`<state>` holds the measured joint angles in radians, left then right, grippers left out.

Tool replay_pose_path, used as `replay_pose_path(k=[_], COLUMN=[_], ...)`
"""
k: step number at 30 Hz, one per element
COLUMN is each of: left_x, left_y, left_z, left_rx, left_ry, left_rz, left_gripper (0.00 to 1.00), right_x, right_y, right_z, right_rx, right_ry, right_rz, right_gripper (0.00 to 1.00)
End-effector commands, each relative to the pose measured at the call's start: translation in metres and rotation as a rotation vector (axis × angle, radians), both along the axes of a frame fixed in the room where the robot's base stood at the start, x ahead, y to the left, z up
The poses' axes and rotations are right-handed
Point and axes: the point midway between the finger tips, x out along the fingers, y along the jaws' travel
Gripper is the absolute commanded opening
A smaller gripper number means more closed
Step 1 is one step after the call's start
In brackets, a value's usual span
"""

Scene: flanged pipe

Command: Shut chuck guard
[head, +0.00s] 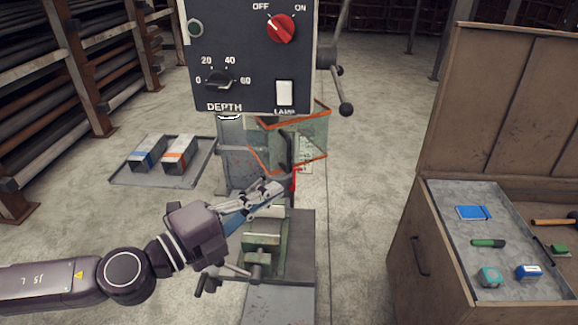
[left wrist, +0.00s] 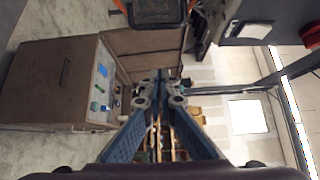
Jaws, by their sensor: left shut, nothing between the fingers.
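The chuck guard (head: 312,137) is a clear greenish panel with orange edges, below the drill press head (head: 250,60). It stands around or beside a dark upright part (head: 287,150); I cannot tell how far it is swung. My left gripper (head: 281,187) is shut and empty, its tips just below the guard's lower edge, near a small red part (head: 294,180). I cannot tell whether they touch. In the left wrist view the closed fingers (left wrist: 160,76) meet at mid-picture. My right gripper is not in view.
A green vise (head: 262,245) stands below my left gripper. A crank handle with a black knob (head: 346,109) hangs right of the head. A wooden cabinet with a tool tray (head: 510,260) stands right. A floor tray (head: 200,173) with two boxes lies left. Floor between is clear.

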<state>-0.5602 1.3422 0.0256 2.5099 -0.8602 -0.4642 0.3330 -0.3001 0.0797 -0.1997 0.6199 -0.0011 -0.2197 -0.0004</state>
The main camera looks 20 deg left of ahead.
Motion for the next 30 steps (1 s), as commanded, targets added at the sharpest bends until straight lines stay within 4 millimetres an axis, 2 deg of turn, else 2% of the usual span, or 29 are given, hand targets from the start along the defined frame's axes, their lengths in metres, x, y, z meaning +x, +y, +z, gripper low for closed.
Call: replay_pose_path(k=[22,30], left_x=[0.023,0.039], left_y=[-0.011,-0.015], left_z=[-0.001,0.003], left_rx=[0.000,-0.004], left_ry=[-0.004,-0.002], left_rz=[0.002,0.010], left_gripper=[0.00,0.00], right_x=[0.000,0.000], right_y=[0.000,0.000], right_z=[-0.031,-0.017], right_rx=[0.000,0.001], right_ry=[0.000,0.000], right_rz=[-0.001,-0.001], right_gripper=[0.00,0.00])
